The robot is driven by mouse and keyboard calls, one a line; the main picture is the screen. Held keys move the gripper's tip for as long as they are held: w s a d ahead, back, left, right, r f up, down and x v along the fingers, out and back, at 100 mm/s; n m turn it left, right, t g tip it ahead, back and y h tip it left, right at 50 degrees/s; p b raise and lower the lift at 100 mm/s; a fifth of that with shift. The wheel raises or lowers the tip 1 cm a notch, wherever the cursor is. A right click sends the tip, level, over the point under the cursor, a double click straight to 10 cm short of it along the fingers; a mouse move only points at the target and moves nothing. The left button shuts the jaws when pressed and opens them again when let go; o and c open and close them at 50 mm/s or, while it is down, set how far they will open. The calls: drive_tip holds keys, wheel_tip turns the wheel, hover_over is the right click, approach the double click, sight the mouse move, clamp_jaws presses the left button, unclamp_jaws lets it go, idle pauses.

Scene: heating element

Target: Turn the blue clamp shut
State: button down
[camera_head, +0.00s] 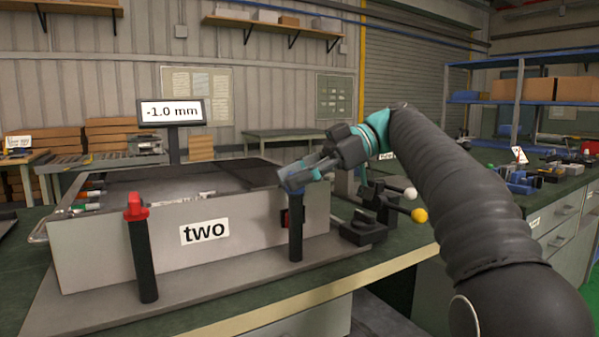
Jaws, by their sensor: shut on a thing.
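The blue clamp (295,230) shows as a black upright post at the right front corner of the box labelled "two" (100,255). Its top is mostly hidden behind my gripper (298,178). My gripper comes in from the right and is shut on the top of this clamp. How far the clamp is turned cannot be told. A second clamp with a red top (137,212) stands upright at the front left of the box, apart from my gripper.
A display (171,112) reading "-1.0 mm" stands behind the box. A black fixture with yellow and white knobs (388,200) sits right of the box, under my arm. Blue tools (525,182) lie on the right bench. The table's front edge (380,270) is clear.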

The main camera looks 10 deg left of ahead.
drive_tip(key=shift+c, duration=2)
unclamp_jaws()
